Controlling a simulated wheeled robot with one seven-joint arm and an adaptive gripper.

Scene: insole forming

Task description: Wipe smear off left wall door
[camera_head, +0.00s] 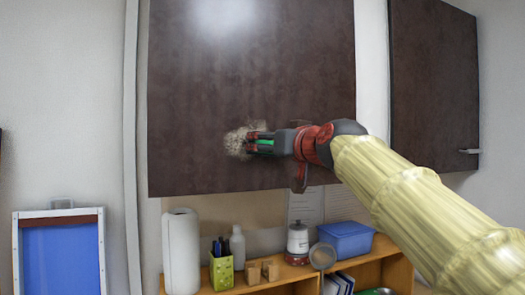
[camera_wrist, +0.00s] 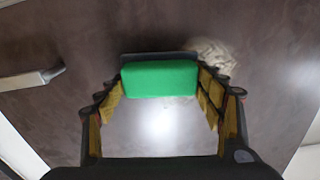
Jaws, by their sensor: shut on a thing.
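The left wall door (camera_head: 300,60) is a dark brown cabinet door; it also fills the wrist view (camera_wrist: 270,100). A pale, speckled smear (camera_head: 237,141) lies on its lower middle part. In the wrist view the smear (camera_wrist: 214,52) shows beyond the gripper, up and to the right. My gripper (camera_head: 258,143) is at the smear and covers part of it. It is shut on a green block-shaped wiper (camera_wrist: 160,79), whose far edge looks dark. The wiper is close to the door; whether it touches, I cannot tell.
A right wall door (camera_head: 430,85) has a metal handle (camera_head: 469,151). Below, a wooden shelf (camera_head: 395,265) holds a paper towel roll (camera_head: 181,250), a green pen holder (camera_head: 221,271), a white bottle (camera_head: 237,246) and a blue box (camera_head: 346,240). A blue framed screen (camera_head: 60,258) stands at left.

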